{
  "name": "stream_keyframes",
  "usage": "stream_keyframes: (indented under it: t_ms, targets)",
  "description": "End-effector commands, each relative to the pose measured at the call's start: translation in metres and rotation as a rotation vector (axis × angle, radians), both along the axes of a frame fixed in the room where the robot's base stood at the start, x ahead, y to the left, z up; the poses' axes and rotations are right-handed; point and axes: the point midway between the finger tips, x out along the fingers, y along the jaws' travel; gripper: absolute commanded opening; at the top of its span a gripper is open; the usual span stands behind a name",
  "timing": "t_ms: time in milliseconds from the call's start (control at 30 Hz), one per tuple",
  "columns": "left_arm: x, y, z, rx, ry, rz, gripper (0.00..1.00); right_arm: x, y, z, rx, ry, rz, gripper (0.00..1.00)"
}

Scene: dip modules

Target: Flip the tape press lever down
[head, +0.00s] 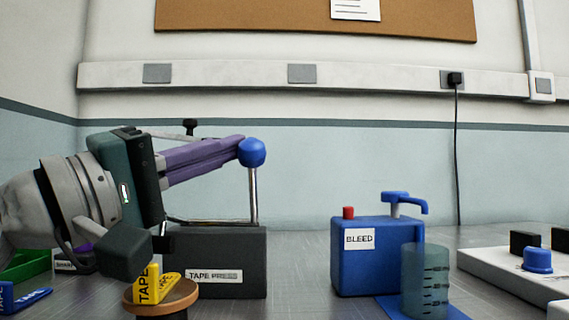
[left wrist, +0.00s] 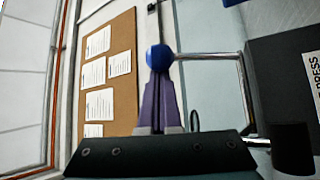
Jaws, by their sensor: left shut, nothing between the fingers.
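The tape press (head: 215,270) is a dark grey box with a white "TAPE PRESS" label, on the bench at left centre. Its lever (head: 254,198) is a metal rod standing upright from the box, topped by a blue ball knob (head: 252,152). My left gripper (head: 238,147), with purple fingers, is shut and empty. Its fingertips are at the left side of the knob; I cannot tell if they touch. In the left wrist view the knob (left wrist: 159,57) lies straight beyond the fingertips (left wrist: 159,76). My arm hides part of the press's left side. My right gripper is not in view.
A yellow "TAPE" piece (head: 155,287) rests on a round wooden stand (head: 165,300) in front of the press. A blue "BLEED" box (head: 372,265) and a translucent beaker (head: 425,280) stand to the right. A white panel with a blue knob (head: 538,260) is far right. Bench is clear between press and box.

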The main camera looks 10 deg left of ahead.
Motion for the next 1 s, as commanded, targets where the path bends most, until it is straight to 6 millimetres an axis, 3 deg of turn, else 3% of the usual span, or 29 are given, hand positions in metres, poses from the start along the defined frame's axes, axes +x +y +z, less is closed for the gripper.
stream_keyframes:
  t_ms: [100,300,1000]
  targets:
    - [-0.004,-0.001,-0.011,0.018,-0.046,-0.001,0.0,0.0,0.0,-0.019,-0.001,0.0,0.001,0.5]
    - [-0.008,-0.002,-0.011,0.035,-0.109,-0.001,0.0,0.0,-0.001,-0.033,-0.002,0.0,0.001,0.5]
    - [-0.008,-0.003,-0.005,0.038,-0.133,0.0,0.0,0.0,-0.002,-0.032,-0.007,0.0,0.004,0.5]
